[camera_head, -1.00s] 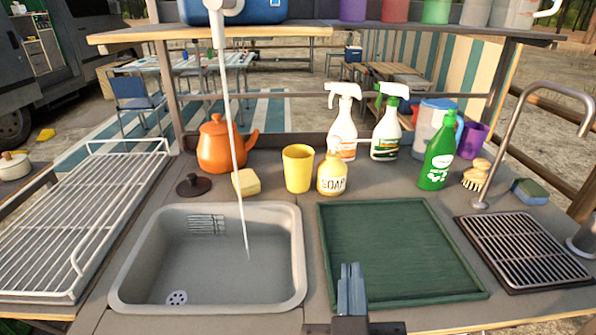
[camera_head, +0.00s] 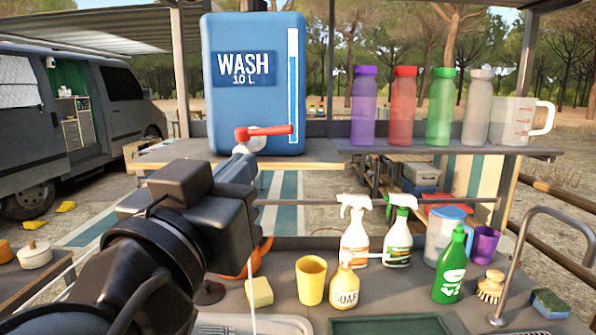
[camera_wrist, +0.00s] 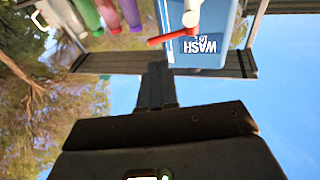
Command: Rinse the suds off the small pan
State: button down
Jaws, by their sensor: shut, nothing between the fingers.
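The small pan is not seen in either view. A blue water container (camera_head: 224,105) marked WASH stands on the shelf, with a red tap lever (camera_head: 265,131) pointing right. In the wrist view the container (camera_wrist: 222,57) appears upside down, with the red lever (camera_wrist: 172,36) and the white tap (camera_wrist: 191,16) beyond my fingers. My gripper (camera_head: 242,158) is shut and empty, just below the lever; contact cannot be told. It also shows in the wrist view (camera_wrist: 156,72). A thin water stream (camera_head: 252,295) falls toward the sink (camera_head: 250,325), mostly out of frame.
A yellow sponge (camera_head: 260,291), yellow cup (camera_head: 311,280), soap bottle (camera_head: 344,288), spray bottles (camera_head: 355,232) and green bottle (camera_head: 450,265) stand on the counter. Several coloured bottles (camera_head: 403,105) line the shelf. A curved metal tap (camera_head: 520,250) rises at right.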

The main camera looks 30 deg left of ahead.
aim_at(277, 133)
jog(key=p+x, duration=0.2)
jog(key=x, duration=0.7)
jog(key=shift+w+p, duration=0.3)
jog(key=shift+p, duration=0.05)
jog(key=shift+w+f+b, duration=0.1)
jog(key=shift+w+b, duration=0.05)
jog(key=shift+b, duration=0.2)
jog(key=w+b, duration=0.2)
jog(key=b, duration=0.1)
jog(key=shift+d, duration=0.15)
